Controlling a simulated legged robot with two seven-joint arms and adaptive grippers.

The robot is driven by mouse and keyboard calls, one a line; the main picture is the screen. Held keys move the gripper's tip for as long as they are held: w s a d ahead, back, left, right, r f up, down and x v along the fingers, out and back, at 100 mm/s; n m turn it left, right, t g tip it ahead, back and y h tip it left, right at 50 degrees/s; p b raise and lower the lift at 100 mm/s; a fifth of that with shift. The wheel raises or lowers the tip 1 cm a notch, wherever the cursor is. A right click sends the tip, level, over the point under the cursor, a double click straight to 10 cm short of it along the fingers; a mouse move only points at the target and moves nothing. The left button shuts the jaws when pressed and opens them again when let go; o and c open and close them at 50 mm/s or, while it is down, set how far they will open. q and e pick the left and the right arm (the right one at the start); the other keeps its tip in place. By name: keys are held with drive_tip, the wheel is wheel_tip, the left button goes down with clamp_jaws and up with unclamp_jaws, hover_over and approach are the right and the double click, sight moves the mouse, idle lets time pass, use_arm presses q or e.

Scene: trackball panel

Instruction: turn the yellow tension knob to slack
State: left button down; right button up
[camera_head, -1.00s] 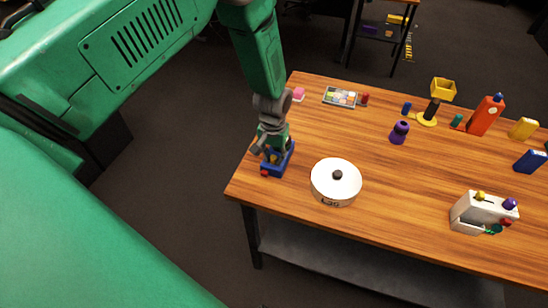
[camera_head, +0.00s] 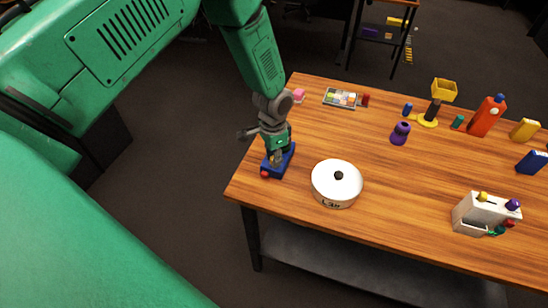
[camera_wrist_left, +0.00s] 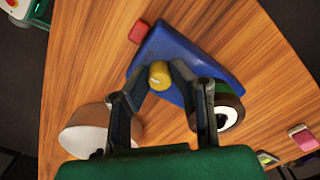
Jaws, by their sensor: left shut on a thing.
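The blue trackball panel (camera_head: 284,164) sits on the table's left end, partly hidden by my left gripper (camera_head: 277,156) in the head view. In the left wrist view the blue panel (camera_wrist_left: 185,55) shows a red part (camera_wrist_left: 139,31) at one corner and a round black, white and green part (camera_wrist_left: 229,109) at one side. The yellow tension knob (camera_wrist_left: 159,75) stands between the fingertips of my left gripper (camera_wrist_left: 155,78). The fingers are closed on the knob from both sides. The knob's pointer or marking cannot be made out. My right gripper is not in view.
A pink block (camera_head: 299,96) and a tray of coloured pieces (camera_head: 341,98) lie behind. A purple object (camera_head: 400,133), an orange bottle (camera_head: 487,117) and a white box (camera_head: 484,213) stand further right.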

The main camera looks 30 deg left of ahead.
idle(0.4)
use_arm(q)
drive_tip(key=c, duration=1.4)
unclamp_jaws()
drive_tip(key=shift+r, duration=0.3)
wheel_tip(320, 180, up, 11)
drive_tip(key=shift+r, duration=0.15)
